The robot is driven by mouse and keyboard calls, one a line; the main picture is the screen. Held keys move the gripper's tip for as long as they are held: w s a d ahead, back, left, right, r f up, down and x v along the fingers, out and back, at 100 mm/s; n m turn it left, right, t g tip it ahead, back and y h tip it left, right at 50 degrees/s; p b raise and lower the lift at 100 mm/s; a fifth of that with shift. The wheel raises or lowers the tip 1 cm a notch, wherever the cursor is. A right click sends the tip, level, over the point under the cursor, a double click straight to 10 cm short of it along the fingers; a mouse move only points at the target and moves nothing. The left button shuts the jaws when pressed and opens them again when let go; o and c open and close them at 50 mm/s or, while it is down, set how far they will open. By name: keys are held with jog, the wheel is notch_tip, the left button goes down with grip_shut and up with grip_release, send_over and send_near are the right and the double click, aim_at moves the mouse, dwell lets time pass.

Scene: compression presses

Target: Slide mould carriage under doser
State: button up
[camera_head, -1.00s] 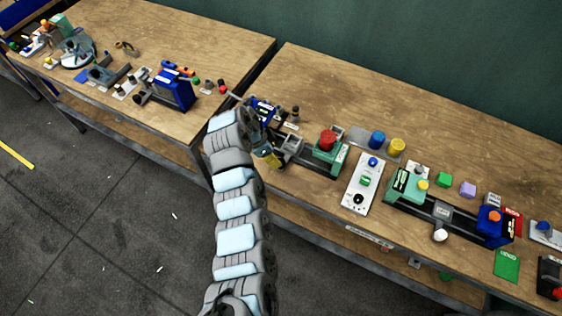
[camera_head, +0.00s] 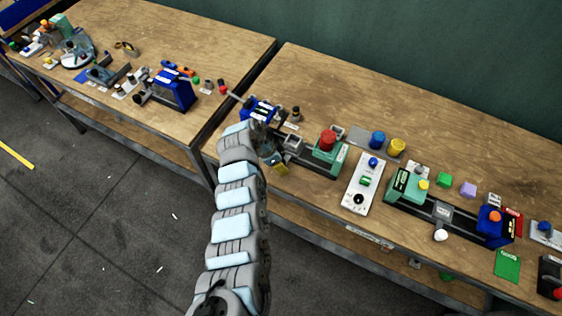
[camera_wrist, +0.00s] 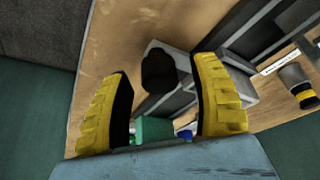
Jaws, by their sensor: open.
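The grey mould carriage (camera_head: 293,143) sits on a dark rail between a blue lever unit (camera_head: 258,109) and a green unit with a red top (camera_head: 327,148). I cannot tell for certain which unit is the doser. My gripper (camera_head: 278,165) is at the front side of this rail, close to the carriage, partly hidden by my wrist. In the wrist view my gripper (camera_wrist: 163,105) is open, with yellow ribbed fingers apart. A black knob (camera_wrist: 159,70) on the grey carriage (camera_wrist: 227,82) shows between and beyond the fingertips. Contact cannot be told.
A white control panel (camera_head: 363,183) stands right of the green unit. Farther right is a second rail with a grey block (camera_head: 442,212) and a white knob (camera_head: 440,235). Blue and yellow pots (camera_head: 387,142) stand behind. The bench's front edge runs below my gripper.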

grip_shut()
dwell(0.4)
